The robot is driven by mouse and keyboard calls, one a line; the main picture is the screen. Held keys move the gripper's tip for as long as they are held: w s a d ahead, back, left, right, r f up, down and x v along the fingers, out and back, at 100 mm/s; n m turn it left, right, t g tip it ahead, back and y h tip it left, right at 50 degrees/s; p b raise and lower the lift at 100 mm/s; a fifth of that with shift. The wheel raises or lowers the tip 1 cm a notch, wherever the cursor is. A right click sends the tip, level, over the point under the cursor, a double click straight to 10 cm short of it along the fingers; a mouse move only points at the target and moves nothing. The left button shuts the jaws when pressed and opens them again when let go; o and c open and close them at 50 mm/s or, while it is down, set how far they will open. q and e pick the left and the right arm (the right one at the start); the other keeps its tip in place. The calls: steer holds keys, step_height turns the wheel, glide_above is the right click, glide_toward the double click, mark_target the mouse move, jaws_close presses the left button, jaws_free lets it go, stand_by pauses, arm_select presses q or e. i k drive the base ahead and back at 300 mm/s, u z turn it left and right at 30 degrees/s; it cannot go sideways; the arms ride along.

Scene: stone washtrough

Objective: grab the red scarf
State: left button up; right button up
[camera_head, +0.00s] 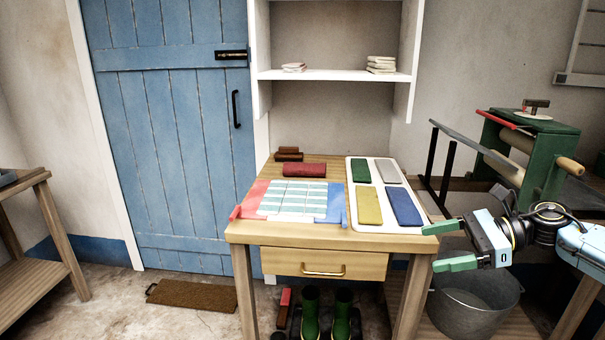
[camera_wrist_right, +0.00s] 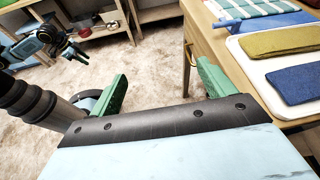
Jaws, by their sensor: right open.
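The red scarf (camera_head: 304,169) is a dark red folded bundle lying near the back of the wooden table, behind a striped cloth. It does not show in the right wrist view. My right gripper (camera_head: 438,247) is open and empty off the table's right front corner, well to the right of and nearer than the scarf. Its green fingers are spread in the right wrist view (camera_wrist_right: 165,82), with the floor between them.
A white tray (camera_head: 377,229) on the table's right holds several folded cloths: green, grey, yellow and blue. A striped cloth (camera_head: 293,200) lies on a red and blue piece at the left. A small brown block (camera_head: 288,154) sits behind the scarf. A green mangle (camera_head: 540,150) stands right.

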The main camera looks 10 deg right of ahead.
mark_target(310, 169)
steer(key=i, duration=1.75)
